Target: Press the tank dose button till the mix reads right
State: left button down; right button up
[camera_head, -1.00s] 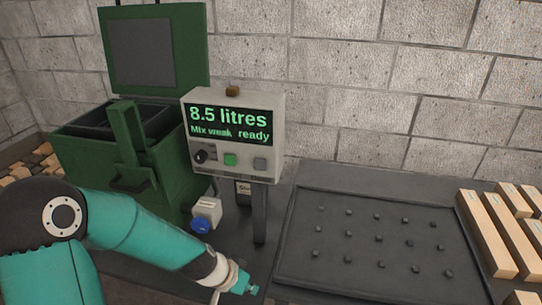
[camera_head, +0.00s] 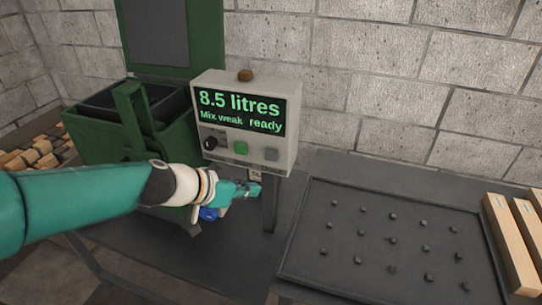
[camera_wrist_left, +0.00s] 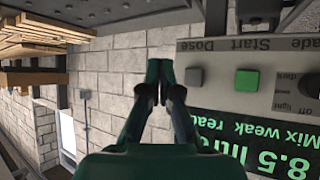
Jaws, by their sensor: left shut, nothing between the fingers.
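The control box (camera_head: 285,88) stands beside the green tank (camera_head: 105,148). Its screen (camera_head: 240,112) reads "8.5 litres", "Mix weak", "ready". Below the screen are a black knob (camera_head: 210,143), a green button (camera_head: 241,149) and a grey button (camera_head: 271,154). The wrist view, upside down, shows "Start" by the green button (camera_wrist_left: 247,80) and "Dose" by the grey one (camera_wrist_left: 194,77). My left gripper (camera_head: 256,189) is shut and empty, just below the box; its fingertips (camera_wrist_left: 158,68) are apart from the grey button. My right gripper is out of view.
A blue part (camera_head: 208,213) low by the tank is partly hidden by my left arm. A dark pegged tray (camera_head: 300,240) lies right of the box's post (camera_head: 270,205). Wooden blocks lie at far right (camera_head: 512,245) and far left (camera_head: 35,152). A block wall stands behind.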

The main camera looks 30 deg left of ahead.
aim_at(274, 161)
pick_arm(q)
jog(key=w+a+p, duration=0.2)
jog(key=w, duration=0.6)
jog(key=shift+w, duration=0.25)
dwell(1.2)
jog(key=shift+w, duration=0.1)
jog(key=shift+w+a, duration=0.1)
jog(key=shift+w, duration=0.2)
jog(key=shift+w+a, duration=0.15)
jog(key=shift+w, duration=0.35)
dwell(0.8)
jog(key=shift+s, duration=0.1)
jog(key=shift+s+d+b, duration=0.25)
jog(key=shift+s+b, duration=0.55)
jog(key=shift+s, duration=0.05)
